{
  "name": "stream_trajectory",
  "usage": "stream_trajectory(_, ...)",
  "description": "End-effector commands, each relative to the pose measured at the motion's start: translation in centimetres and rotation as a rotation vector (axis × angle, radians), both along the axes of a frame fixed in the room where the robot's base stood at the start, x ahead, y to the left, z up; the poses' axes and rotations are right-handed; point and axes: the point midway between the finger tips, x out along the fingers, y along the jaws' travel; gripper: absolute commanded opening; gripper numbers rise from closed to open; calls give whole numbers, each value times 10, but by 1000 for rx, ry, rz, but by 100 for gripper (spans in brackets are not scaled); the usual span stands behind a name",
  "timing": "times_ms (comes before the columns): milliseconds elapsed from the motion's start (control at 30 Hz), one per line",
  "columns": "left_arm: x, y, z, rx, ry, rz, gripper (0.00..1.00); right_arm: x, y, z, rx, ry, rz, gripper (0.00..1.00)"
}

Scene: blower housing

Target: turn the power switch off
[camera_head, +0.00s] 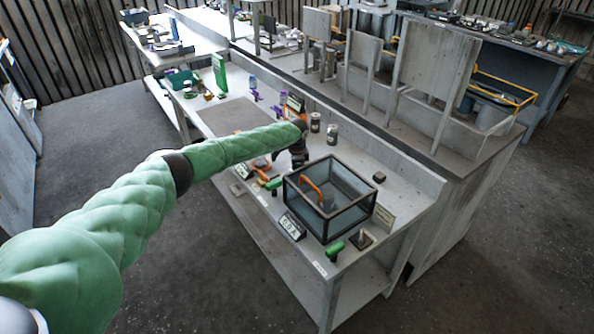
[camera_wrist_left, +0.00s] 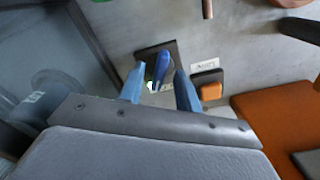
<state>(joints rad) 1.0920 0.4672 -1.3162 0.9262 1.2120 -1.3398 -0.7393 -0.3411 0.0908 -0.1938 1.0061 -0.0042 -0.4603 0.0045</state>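In the left wrist view a blue toggle lever (camera_wrist_left: 162,66) stands on a dark square plate with a small pale label. To its right a small dark plate carries an orange switch or button (camera_wrist_left: 211,91), with another label above it. I cannot read which is the power switch. My left gripper (camera_wrist_left: 160,71) has its two blue-grey fingers apart, one on each side of the blue lever, with gaps showing. In the head view the left gripper (camera_head: 299,158) is small and dark, over the bench behind the glass box; the switches are hidden there. My right gripper is out of view.
A black-framed glass box (camera_head: 345,219) with an orange handle stands close to the left gripper. Green-handled items (camera_head: 335,251) and small signs (camera_head: 292,225) line the bench's front edge. An orange surface (camera_wrist_left: 272,125) lies right in the wrist view.

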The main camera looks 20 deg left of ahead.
Motion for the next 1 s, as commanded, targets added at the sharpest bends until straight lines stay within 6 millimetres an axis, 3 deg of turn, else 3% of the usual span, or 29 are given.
stream_trajectory(300, 0, 0, -2, 0, -1, 0, 32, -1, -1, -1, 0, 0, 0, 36)
stream_trajectory(467, 0, 0, -2, 0, -1, 0, 0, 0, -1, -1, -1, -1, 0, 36)
stream_trajectory(1000, 0, 0, -2, -1, 0, 106, 0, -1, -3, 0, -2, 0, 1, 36)
